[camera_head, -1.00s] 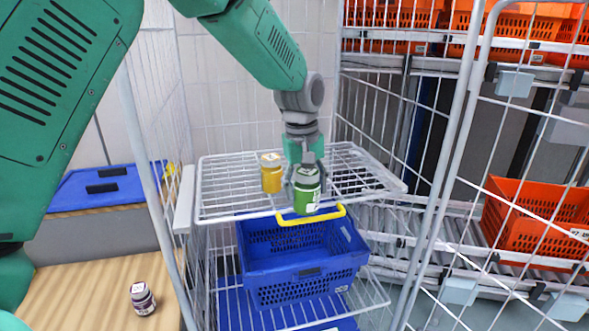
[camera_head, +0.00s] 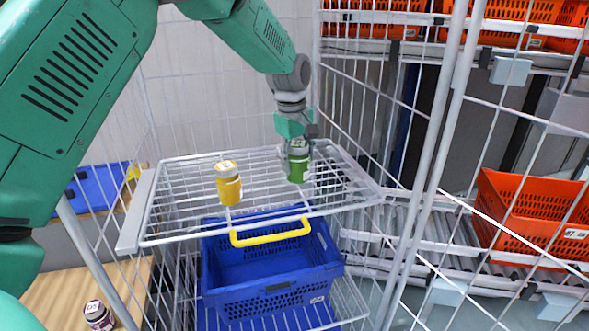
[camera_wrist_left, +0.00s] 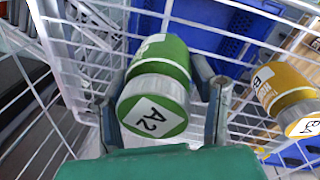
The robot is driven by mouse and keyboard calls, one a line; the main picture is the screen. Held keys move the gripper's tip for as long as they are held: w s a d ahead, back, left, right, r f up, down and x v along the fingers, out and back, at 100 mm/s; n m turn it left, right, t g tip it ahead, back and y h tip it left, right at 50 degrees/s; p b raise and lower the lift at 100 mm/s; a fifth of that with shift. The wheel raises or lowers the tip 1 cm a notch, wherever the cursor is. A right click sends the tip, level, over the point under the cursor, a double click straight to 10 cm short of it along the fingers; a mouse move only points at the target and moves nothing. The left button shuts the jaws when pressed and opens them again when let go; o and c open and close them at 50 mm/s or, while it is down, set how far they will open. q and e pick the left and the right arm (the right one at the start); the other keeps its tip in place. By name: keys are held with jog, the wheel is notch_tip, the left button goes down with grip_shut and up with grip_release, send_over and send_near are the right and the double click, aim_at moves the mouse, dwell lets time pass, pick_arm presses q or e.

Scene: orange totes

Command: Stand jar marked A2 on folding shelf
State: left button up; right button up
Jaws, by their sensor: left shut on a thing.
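The green jar (camera_head: 298,168) is held in my left gripper (camera_head: 298,146) over the white wire folding shelf (camera_head: 150,212). Its lid reads A2 in the left wrist view (camera_wrist_left: 152,118), with one finger on each side of it. My left gripper (camera_wrist_left: 166,108) is shut on this jar. The jar looks upright in the head view. I cannot tell whether its base touches the shelf wires. A yellow jar (camera_head: 228,186) stands on the shelf to its left and shows at the right of the left wrist view (camera_wrist_left: 284,90). My right gripper is not in view.
A blue crate (camera_head: 270,275) with a yellow handle (camera_head: 270,232) sits below the shelf. A dark jar (camera_head: 98,315) stands on the wooden surface at lower left. Cage bars rise at both sides. Orange totes (camera_head: 530,215) are at right. Shelf wires between and behind the jars are clear.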

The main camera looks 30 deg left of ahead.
aim_at(297, 169)
pick_arm(q)
jog(key=f, duration=0.3)
jog(key=shift+w+f+p, duration=0.2)
jog(key=shift+p, duration=0.1)
jog(key=shift+s+a, duration=0.25)
jog(key=shift+a, duration=0.35)
jog(key=o, duration=1.5)
jog(key=shift+a+f, duration=0.2)
jog(key=shift+a, duration=0.15)
jog(key=shift+w+d, duration=0.15)
jog(key=shift+d, duration=0.2)
jog(key=shift+d+r, duration=0.35)
jog(key=shift+d, duration=0.1)
jog(key=r, duration=0.3)
jog(key=s+a+r+b, duration=0.1)
jog(key=r, duration=0.3)
jog(key=r+b, duration=0.1)
jog(key=r, duration=0.2)
jog(key=shift+s+a+r, duration=0.25)
jog(key=shift+a+r, duration=0.05)
jog(key=shift+r, duration=0.1)
jog(key=shift+d+r, duration=0.35)
jog(key=shift+d, duration=0.2)
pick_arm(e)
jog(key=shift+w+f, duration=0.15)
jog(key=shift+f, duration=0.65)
